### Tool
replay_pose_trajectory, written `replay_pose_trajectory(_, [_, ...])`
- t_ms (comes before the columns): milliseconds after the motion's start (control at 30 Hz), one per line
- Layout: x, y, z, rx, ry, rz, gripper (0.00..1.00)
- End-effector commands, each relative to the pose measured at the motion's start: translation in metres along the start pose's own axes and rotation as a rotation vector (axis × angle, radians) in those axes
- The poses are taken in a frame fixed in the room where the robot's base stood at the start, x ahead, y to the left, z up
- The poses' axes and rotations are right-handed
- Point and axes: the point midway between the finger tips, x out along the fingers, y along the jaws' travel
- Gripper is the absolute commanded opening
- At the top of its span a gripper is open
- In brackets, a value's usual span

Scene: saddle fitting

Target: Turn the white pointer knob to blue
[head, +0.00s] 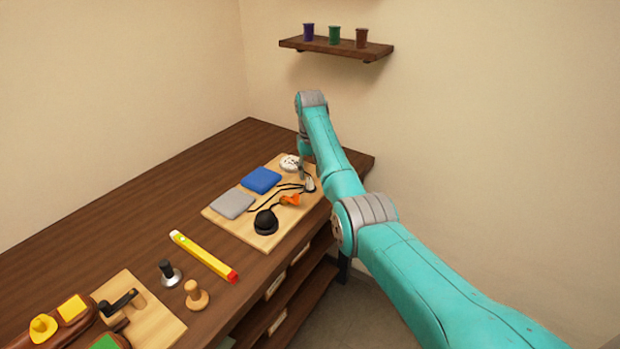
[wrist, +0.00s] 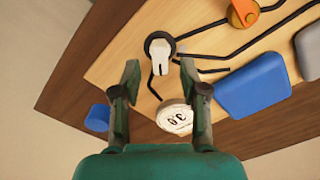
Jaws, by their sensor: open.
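The white pointer knob (wrist: 160,55) sits on a dark round base on the light wooden board (wrist: 125,65). In the wrist view its narrow pointer end points down the picture, towards my gripper. My gripper (wrist: 159,80) is open and empty, its two fingers either side of the knob's line; I cannot tell its height above the board. In the head view the knob (head: 310,184) shows small at the board's right edge, just below the end of my arm. No blue mark can be made out at the knob's base.
A white disc marked with figures (wrist: 175,117) lies near the fingers. A blue pad (wrist: 252,90), a grey pad (head: 232,203), an orange knob (wrist: 242,12) and black strips share the board. A blue cylinder (wrist: 97,117) stands beside the left finger. A black dome (head: 266,222) sits at the board's front.

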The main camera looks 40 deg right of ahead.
Motion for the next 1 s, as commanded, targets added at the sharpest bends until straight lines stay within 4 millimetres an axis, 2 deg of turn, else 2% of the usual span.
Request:
replay_pose_trajectory(33, [-0.012, 0.0, -0.001, 0.0, 0.004, 0.0, 0.44])
replay_pose_trajectory(200, [-0.046, 0.0, -0.001, 0.0, 0.003, 0.0, 0.44])
replay_pose_trajectory(400, [-0.076, 0.0, -0.001, 0.0, 0.002, 0.0, 0.44])
replay_pose_trajectory(600, [-0.088, 0.0, 0.0, 0.0, 0.0, 0.0, 0.44])
replay_pose_trajectory(1000, [-0.089, 0.0, 0.0, 0.0, 0.0, 0.0, 0.44])
